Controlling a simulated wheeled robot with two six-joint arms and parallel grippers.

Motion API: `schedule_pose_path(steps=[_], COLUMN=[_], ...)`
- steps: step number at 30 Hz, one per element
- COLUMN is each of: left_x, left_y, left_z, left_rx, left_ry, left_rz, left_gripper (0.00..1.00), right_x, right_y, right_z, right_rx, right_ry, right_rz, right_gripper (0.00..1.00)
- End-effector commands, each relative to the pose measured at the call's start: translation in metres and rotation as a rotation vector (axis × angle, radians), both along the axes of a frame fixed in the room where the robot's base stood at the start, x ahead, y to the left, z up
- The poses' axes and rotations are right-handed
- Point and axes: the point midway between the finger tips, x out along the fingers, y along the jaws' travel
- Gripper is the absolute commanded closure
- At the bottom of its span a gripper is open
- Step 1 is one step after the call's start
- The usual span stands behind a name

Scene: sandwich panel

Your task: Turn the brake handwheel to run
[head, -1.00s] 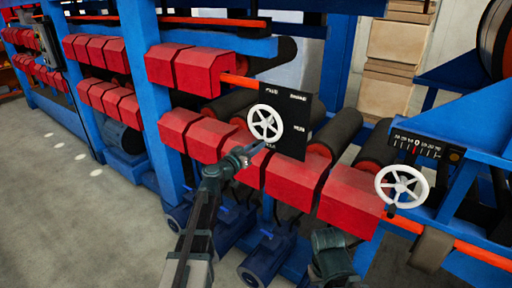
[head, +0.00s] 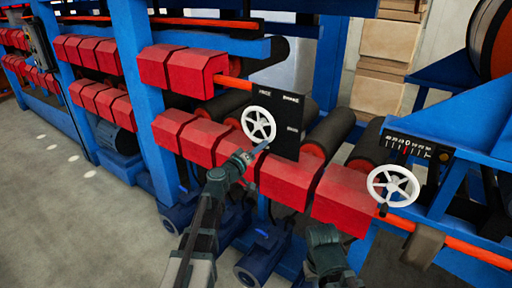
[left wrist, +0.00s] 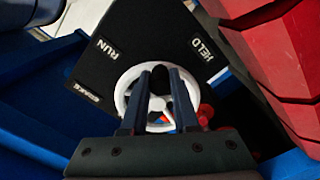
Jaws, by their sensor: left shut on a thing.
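The brake handwheel (head: 258,124) is a white spoked wheel on a black panel (head: 291,112). The wheel (left wrist: 125,84) also shows in the left wrist view, partly hidden by my fingers, with the labels RUN (left wrist: 105,49), HELD (left wrist: 205,48) and BRAKE on the panel around it. My left gripper (head: 264,147) is at the wheel's lower right rim. In the left wrist view its fingers (left wrist: 160,78) are shut on the wheel's dark knob (left wrist: 159,73). A dark part of my right arm (head: 325,245) shows low in the head view; its fingertips cannot be made out.
A second white handwheel (head: 393,186) stands to the right, below a numbered scale (head: 410,147). Red blocks (head: 285,180) line the machine below the panel, with dark rollers (head: 330,130) behind. Blue motors (head: 262,258) sit low. Open floor (head: 80,225) lies to the left.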

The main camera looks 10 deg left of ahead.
Motion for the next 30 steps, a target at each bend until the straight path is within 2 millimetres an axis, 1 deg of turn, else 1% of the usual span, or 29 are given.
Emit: schedule_pose_path(steps=[1,6,18,24,30], left_x=[-0.001,-0.004,-0.007,-0.007,-0.008], left_y=[-0.003,-0.010,-0.020,-0.022,-0.022], left_z=[0.005,0.013,0.034,0.042,0.048], left_rx=[-0.043,-0.194,-0.533,-0.666,-0.756], left_ry=[0.015,0.069,0.193,0.240,0.273], left_rz=[-0.002,0.000,0.000,0.000,0.001], left_gripper=[1.00,1.00,1.00,1.00,1.00], right_x=[0.000,0.000,0.000,0.000,0.000], right_y=[0.000,0.000,0.000,0.000,0.000], right_z=[0.005,0.013,0.034,0.042,0.047], right_rx=[0.000,0.000,0.000,0.000,0.000], right_ry=[0.000,0.000,0.000,0.000,0.000], right_rz=[0.000,0.000,0.000,0.000,0.000], right_gripper=[1.00,1.00,1.00,1.00,1.00])
